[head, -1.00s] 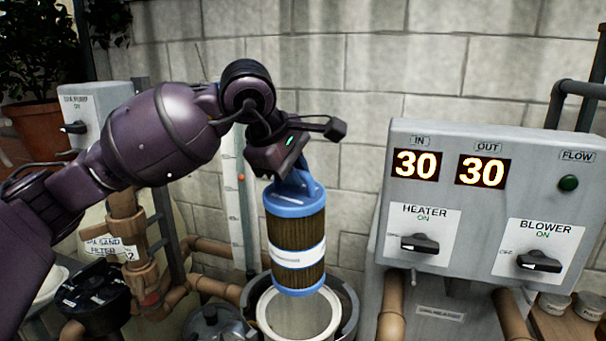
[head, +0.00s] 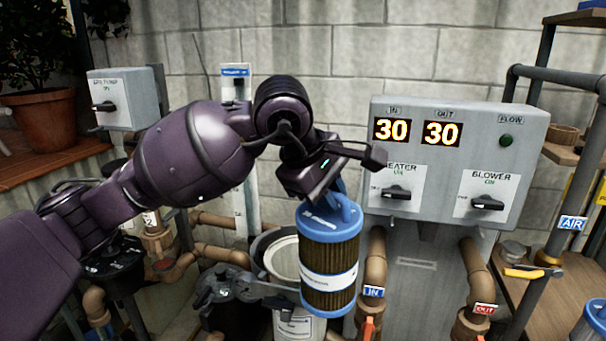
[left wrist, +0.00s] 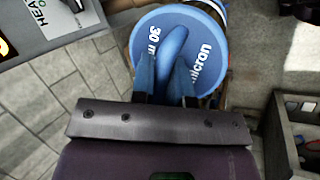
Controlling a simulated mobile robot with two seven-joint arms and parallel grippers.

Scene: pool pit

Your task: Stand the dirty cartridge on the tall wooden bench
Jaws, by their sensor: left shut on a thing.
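The dirty cartridge (head: 329,262) has blue end caps, brown pleats and a white label band. My left gripper (head: 334,200) is shut on the handle of its top cap, and the cartridge hangs nearly upright in the air. In the head view it is in front of and to the right of the open filter housing (head: 277,262). The left wrist view shows the blue cap (left wrist: 150,40) with its raised handle between my two fingers (left wrist: 168,82). My right gripper is in neither view. I cannot tell for sure which surface is the tall wooden bench.
A grey heater panel (head: 455,150) stands behind the cartridge, with pipes and tagged valves below. Wooden shelving (head: 575,290) with a yellow-handled tool is at the right. Another blue-capped item (head: 597,318) shows at the lower right edge. A potted plant (head: 42,125) stands at the far left.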

